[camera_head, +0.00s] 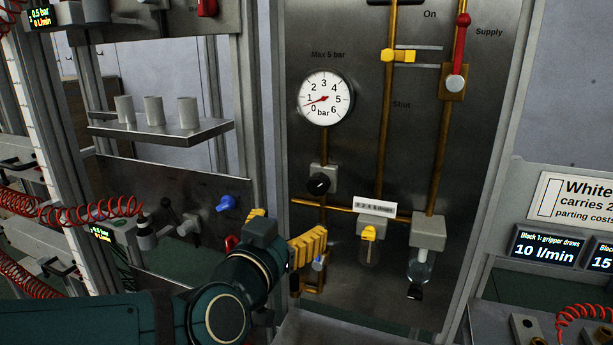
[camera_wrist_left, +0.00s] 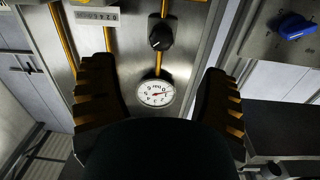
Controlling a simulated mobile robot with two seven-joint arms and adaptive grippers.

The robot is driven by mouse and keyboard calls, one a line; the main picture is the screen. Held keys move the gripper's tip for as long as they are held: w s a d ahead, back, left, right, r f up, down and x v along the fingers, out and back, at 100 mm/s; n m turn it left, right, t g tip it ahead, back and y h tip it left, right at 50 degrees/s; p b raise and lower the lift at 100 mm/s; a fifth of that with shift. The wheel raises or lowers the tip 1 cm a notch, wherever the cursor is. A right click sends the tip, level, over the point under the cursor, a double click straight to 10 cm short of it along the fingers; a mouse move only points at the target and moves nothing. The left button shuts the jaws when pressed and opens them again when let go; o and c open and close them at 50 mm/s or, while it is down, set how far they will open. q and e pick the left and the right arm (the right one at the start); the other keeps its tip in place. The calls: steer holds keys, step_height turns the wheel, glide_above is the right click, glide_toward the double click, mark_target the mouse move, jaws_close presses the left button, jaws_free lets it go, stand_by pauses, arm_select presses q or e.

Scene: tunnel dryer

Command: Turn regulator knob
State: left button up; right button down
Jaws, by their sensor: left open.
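The black regulator knob (camera_head: 318,184) sits on a grey block on the brown pipe, below the round pressure gauge (camera_head: 325,98). The gauge's red needle points between 0 and 1. My left gripper (camera_head: 282,231) is in front of the panel, below and left of the knob, with its yellow-padded fingers apart and nothing between them. In the left wrist view the knob (camera_wrist_left: 160,37) and the gauge (camera_wrist_left: 155,93) appear between the open fingers (camera_wrist_left: 156,75), the knob beyond the tips. The gripper is not touching the knob. My right gripper is not in view.
A yellow valve handle (camera_head: 404,56) and a red supply lever (camera_head: 461,45) are on the pipes at upper right. A shelf (camera_head: 160,132) with white cups and a blue knob (camera_head: 226,203) are at left.

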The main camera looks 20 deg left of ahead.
mark_target(316, 188)
arm_select(q)
steer(key=w, duration=0.9)
steer(key=w+r, duration=0.1)
steer(key=w, duration=0.3)
steer(key=shift+w+d, duration=0.2)
steer(key=c, duration=1.2)
